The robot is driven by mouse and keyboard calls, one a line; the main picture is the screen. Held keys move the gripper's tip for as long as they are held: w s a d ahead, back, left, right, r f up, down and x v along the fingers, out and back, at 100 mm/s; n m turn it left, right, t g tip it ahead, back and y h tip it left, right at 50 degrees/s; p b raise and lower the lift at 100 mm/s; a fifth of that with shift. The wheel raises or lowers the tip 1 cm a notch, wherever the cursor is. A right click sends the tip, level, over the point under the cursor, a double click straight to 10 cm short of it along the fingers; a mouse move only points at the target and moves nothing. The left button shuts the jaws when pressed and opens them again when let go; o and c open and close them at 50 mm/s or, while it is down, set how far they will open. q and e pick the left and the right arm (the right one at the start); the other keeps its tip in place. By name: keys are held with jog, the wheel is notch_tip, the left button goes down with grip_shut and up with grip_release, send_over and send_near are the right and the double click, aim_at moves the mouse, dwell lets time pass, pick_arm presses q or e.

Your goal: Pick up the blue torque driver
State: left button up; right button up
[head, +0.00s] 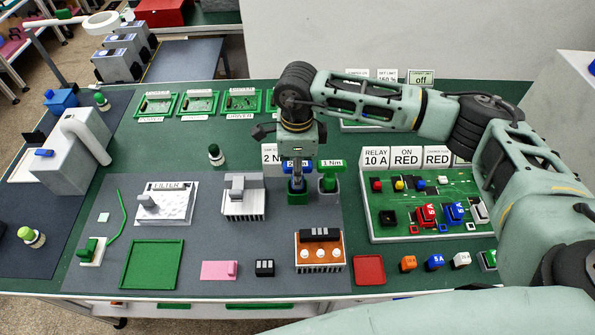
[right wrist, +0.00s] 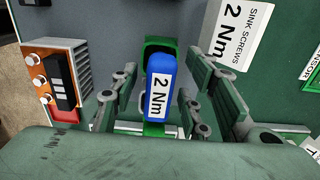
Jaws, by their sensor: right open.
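The blue torque driver (right wrist: 160,80) has a white "2 Nm" label on its handle. In the head view the blue driver (head: 296,165) stands upright in a green holder (head: 298,197), partly hidden by my gripper. My right gripper (head: 297,158) points down over it from above. In the right wrist view my right gripper (right wrist: 160,104) is open, with one finger on each side of the blue handle and gaps visible on both sides. My left gripper is not in view.
A green "1 Nm" driver (head: 329,166) stands close on the right in its own holder. A "2 Nm" sign (head: 272,158) stands just behind. A grey heatsink block (head: 243,205) is to the left, and an orange-topped module (head: 320,250) is in front.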

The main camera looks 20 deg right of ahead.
grip_shut()
dwell(0.3)
jog(key=shift+r+b, duration=0.35)
jog(key=shift+r, duration=0.1)
jog(key=r, duration=0.1)
jog(key=r+b, duration=0.2)
jog(key=shift+s+a+r, duration=0.2)
jog(key=shift+s, duration=0.05)
jog(key=s+a+r+b, duration=0.3)
jog(key=s+a+r, duration=0.2)
jog(key=s+r, duration=0.2)
jog(key=shift+s, duration=1.4)
jog(key=shift+a+f, duration=0.1)
